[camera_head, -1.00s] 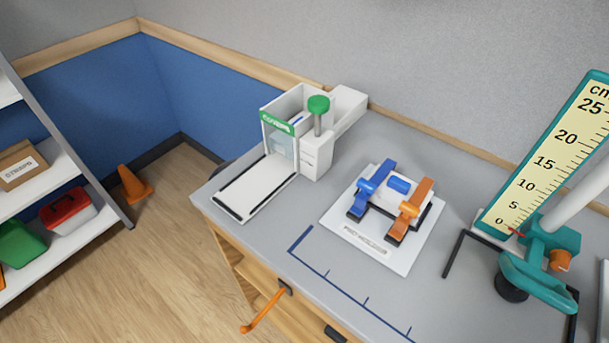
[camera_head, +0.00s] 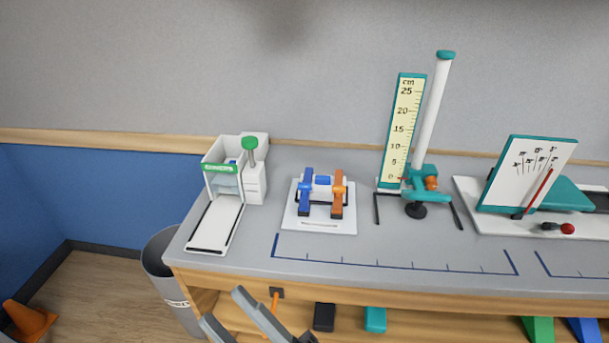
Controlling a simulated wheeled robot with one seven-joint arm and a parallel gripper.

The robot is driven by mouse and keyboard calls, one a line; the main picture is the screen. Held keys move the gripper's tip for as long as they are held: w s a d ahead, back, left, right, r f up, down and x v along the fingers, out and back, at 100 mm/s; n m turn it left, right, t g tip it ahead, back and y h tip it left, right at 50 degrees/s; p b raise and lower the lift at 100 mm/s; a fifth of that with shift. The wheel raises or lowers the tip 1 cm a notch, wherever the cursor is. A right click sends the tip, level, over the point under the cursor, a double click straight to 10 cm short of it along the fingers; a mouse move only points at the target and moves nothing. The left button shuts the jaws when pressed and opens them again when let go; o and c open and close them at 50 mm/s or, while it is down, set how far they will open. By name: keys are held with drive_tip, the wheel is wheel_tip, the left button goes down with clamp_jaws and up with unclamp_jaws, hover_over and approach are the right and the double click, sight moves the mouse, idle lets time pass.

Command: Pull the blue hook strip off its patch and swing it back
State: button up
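The blue hook strip (camera_head: 306,196) is on the left side of a small white device on a white board (camera_head: 320,224), left of centre on the bench. An orange strip (camera_head: 337,200) of like shape stands to its right, with a small blue block (camera_head: 322,181) between them. Whether the blue strip lies flat on its patch is too small to tell. My gripper (camera_head: 221,307) shows at the bottom edge as two grey fingers spread apart, with nothing seen between them. It is in front of the bench, below and left of the strip, well apart from it.
A white dispenser (camera_head: 254,186) with a ramp stands left of the board. A ruler stand (camera_head: 403,130) and a tilted dial panel (camera_head: 527,176) stand to the right. The bench front (camera_head: 400,286) has an orange handle. A grey bin (camera_head: 176,282) stands at the bench's left end.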

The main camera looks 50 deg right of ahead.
drive_tip(key=w+a+r+n+g+y+p, duration=0.1)
drive_tip(key=w+a+r+n+g+y, duration=0.3)
drive_tip(key=n+y, duration=0.6)
drive_tip(key=w+a+r+n+g+y+p, duration=0.15)
drive_tip(key=w+r+n+g+y, duration=0.45)
drive_tip(key=n, duration=0.7)
drive_tip(key=w+f+n+g+p, duration=0.1)
drive_tip(key=w+n+g, duration=0.3)
drive_tip(key=n+g, duration=0.15)
drive_tip(key=n+g+h+p, duration=0.5)
drive_tip(key=n+g+h, duration=0.1)
drive_tip(key=h, duration=1.1)
approach(309, 184)
drive_tip(key=f, duration=0.1)
drive_tip(key=shift+t, duration=0.25)
drive_tip(key=shift+w+a+p+x, duration=0.1)
drive_tip(key=shift+p+x, duration=0.3)
drive_tip(key=shift+x, duration=1.55)
drive_tip(key=shift+w+a+p+x, duration=0.1)
drive_tip(key=shift+p+x, duration=0.3)
drive_tip(key=shift+x, duration=1.55)
drive_tip(key=shift+r, duration=0.1)
